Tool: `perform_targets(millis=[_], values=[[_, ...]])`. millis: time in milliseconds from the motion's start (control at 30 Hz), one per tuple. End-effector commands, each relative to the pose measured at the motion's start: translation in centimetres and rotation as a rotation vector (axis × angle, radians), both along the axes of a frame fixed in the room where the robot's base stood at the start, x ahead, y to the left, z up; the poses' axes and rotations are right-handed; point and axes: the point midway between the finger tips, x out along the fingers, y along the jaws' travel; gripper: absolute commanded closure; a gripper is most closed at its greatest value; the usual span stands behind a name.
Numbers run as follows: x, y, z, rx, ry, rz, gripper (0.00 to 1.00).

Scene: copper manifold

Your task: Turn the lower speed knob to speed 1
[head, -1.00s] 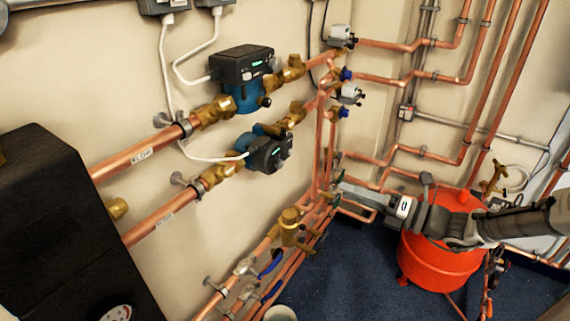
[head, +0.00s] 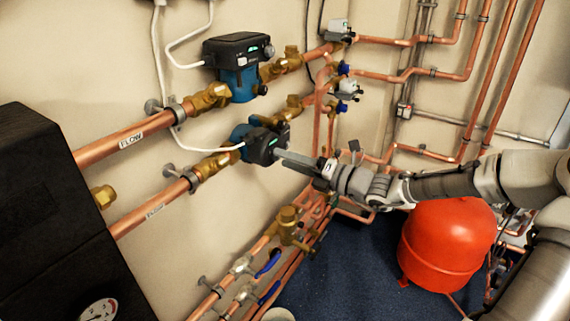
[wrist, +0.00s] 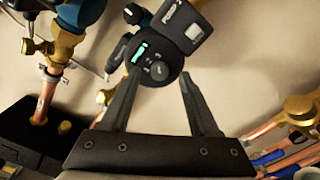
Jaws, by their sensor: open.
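The lower pump (head: 258,141), blue with a black head, sits on the lower copper pipe. My gripper (head: 283,156) reaches it from the right, its fingers close to the front face. In the wrist view, the lower pump's black round face (wrist: 146,58) shows a green lit display. The lower speed knob (wrist: 158,70) is a small dark round dial on that face. My gripper (wrist: 162,78) is open, with its fingertips on either side of the knob. I cannot tell whether they touch the pump. The knob's setting is too small to read.
The upper pump (head: 237,72) sits above on the flow pipe (head: 120,142). Brass valves (head: 290,222) and copper pipes lie below my gripper. A red tank (head: 440,245) stands on the blue floor at right. A black box (head: 50,230) is at left.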

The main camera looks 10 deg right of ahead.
Motion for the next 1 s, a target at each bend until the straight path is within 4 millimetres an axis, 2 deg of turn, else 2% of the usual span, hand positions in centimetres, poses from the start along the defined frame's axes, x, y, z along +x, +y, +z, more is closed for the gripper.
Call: perform_targets(millis=[133,433,767,1000], values=[[0.65,0.73,0.00,0.001,-0.001,0.001,0.38],[0.77,0.83,0.04,0.001,-0.001,0.001,0.40],[0.75,0.81,0.03,0.001,-0.001,0.001,0.99],[0.74,0.80,0.05,-0.001,-0.002,0.001,1.00]])
